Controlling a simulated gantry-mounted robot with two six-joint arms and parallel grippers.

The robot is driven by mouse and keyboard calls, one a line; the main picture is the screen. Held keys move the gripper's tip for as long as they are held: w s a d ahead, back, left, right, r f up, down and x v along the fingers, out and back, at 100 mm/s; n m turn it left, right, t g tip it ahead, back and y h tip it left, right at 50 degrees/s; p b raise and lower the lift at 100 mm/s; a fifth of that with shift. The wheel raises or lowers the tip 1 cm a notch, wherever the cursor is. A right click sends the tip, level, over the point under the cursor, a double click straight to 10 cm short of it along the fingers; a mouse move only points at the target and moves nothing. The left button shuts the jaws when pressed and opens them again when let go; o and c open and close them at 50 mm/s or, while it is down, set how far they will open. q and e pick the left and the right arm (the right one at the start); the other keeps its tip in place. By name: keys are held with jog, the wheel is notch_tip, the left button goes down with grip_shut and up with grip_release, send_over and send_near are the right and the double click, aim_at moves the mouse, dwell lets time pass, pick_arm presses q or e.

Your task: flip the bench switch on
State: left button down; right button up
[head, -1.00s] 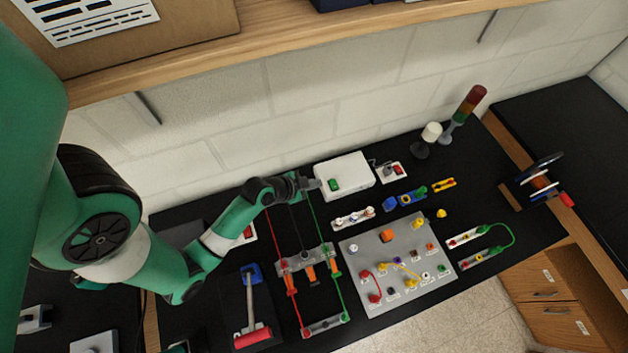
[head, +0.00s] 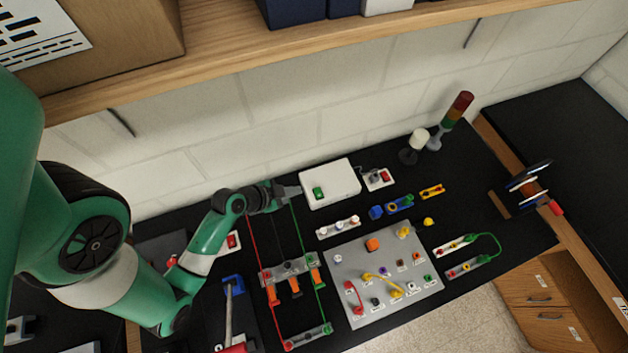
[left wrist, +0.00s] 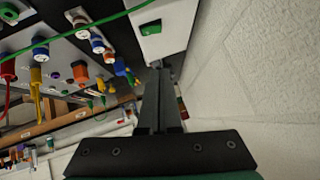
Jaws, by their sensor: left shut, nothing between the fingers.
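A white box (head: 335,183) with a green rocker switch (head: 318,193) on its top stands on the black bench near the wall. My left gripper (head: 297,190) is shut and empty, its fingertips at the box's left edge, just left of the green rocker. The left wrist view shows the closed fingers (left wrist: 158,75) pointing at the white box (left wrist: 165,40), with the green rocker (left wrist: 151,28) just beyond the tips. I cannot tell whether the tips touch the box or which way the rocker is tilted. My right gripper is not in view.
Small plates with red rockers lie right of the box (head: 384,177) and left of my forearm (head: 232,241). A grey socket panel (head: 345,270) and a frame with red and green cords (head: 288,270) lie in front. A signal tower (head: 458,108) stands behind right.

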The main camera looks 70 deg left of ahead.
pick_arm(q)
jog(key=b, duration=0.3)
send_over(320, 188)
jog(key=s+d, duration=0.2)
jog(key=s, duration=0.1)
jog(key=f, duration=0.7)
jog(key=shift+w, duration=0.2)
jog(key=f, duration=0.1)
jog(key=f+b, duration=0.1)
jog(key=shift+s+a+f, duration=0.2)
jog(key=shift+a+f, duration=0.15)
jog(key=shift+f, duration=0.05)
jog(key=shift+a+f, duration=0.2)
jog(key=shift+f, duration=0.25)
